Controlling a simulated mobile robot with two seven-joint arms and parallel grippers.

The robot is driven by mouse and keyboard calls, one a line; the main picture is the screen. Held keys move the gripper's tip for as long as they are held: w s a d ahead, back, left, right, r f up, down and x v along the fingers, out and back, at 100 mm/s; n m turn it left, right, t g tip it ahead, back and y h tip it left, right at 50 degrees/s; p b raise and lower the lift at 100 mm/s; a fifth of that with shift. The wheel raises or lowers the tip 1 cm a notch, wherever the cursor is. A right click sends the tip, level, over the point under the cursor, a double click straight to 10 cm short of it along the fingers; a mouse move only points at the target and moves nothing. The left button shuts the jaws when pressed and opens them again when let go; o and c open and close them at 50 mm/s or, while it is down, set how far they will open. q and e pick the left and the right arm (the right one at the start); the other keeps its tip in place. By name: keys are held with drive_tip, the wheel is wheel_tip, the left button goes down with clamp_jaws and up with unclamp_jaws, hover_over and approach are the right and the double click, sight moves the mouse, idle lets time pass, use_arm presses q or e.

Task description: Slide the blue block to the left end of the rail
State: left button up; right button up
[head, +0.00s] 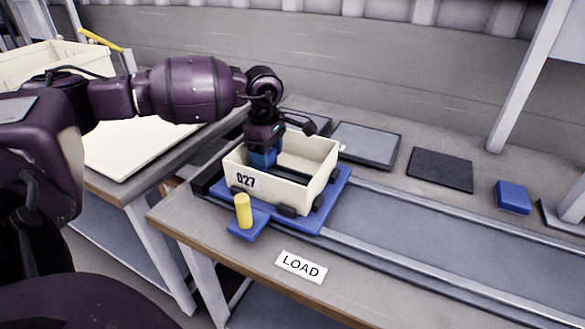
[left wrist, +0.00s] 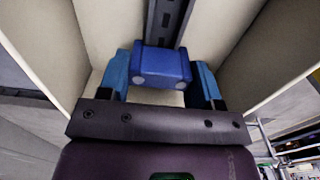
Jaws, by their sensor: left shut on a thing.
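A cream cart (head: 268,188) marked 027 stands on a blue platform (head: 325,205) at the left of the bench. A dark rail (head: 290,174) runs inside the cart, and in the left wrist view the rail (left wrist: 166,22) extends away from the blue block (left wrist: 160,67). My left gripper (head: 263,160) reaches down into the cart's left part. Its blue fingers (left wrist: 160,78) are shut on the blue block, one on each side. In the head view the block is hard to tell from the blue fingers. My right gripper is not in view.
A yellow peg (head: 242,211) stands on a blue tab beside the cart, near a LOAD label (head: 301,266). A grey track (head: 450,237) runs right. Flat pads (head: 440,169) and another blue block (head: 513,197) lie behind it. The cart walls surround my gripper closely.

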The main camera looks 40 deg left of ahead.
use_arm(q)
drive_tip(key=shift+a, duration=0.35)
idle(0.3)
drive_tip(key=shift+s+a, duration=0.1)
drive_tip(key=shift+a, duration=0.1)
idle(0.7)
idle(0.8)
drive_tip(key=o, duration=1)
drive_tip(key=shift+d, duration=0.1)
drive_tip(key=shift+r, duration=0.2)
